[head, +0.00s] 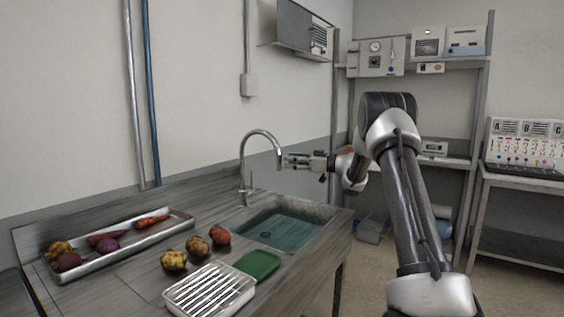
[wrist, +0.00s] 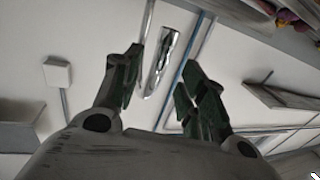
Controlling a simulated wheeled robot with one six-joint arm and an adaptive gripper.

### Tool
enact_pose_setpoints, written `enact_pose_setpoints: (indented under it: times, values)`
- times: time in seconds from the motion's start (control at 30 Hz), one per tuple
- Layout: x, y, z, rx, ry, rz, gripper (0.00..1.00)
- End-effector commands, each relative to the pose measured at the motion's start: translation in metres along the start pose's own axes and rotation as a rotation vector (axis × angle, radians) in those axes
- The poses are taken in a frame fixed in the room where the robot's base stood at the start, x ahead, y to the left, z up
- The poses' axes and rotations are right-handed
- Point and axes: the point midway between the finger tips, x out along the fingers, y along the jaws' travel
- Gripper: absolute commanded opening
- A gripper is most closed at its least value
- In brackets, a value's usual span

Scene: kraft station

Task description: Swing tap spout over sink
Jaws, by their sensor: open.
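The tap (head: 243,160) is a metal gooseneck on the counter behind the sink (head: 325,212). Its spout (head: 262,132) arches to the right and its outlet end points down. In the picture this end is above the back part of the basin; I cannot tell its exact depth. My gripper (head: 283,161) is level with the outlet end, reaching in from the right. In the wrist view the open fingers of my gripper (wrist: 163,58) stand either side of the shiny spout (wrist: 162,62). A gap shows on both sides, so contact is not visible.
A tray (head: 158,235) of vegetables is at the left. Several round vegetables (head: 197,246) lie in front of the sink. A white-framed rack (head: 210,290) and a green item (head: 258,263) lie at the counter's front. Shelves (head: 480,95) stand at the back right.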

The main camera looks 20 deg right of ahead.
Motion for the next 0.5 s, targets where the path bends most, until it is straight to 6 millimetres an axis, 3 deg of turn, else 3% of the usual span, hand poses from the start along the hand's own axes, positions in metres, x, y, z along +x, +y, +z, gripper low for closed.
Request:
enact_pose_setpoints:
  times: [0.2,0.5]
  values:
    - [-0.045,0.001,0.0,-0.001,0.001,0.003,0.42]
    - [-0.065,0.0,0.0,-0.001,0.001,0.0,0.42]
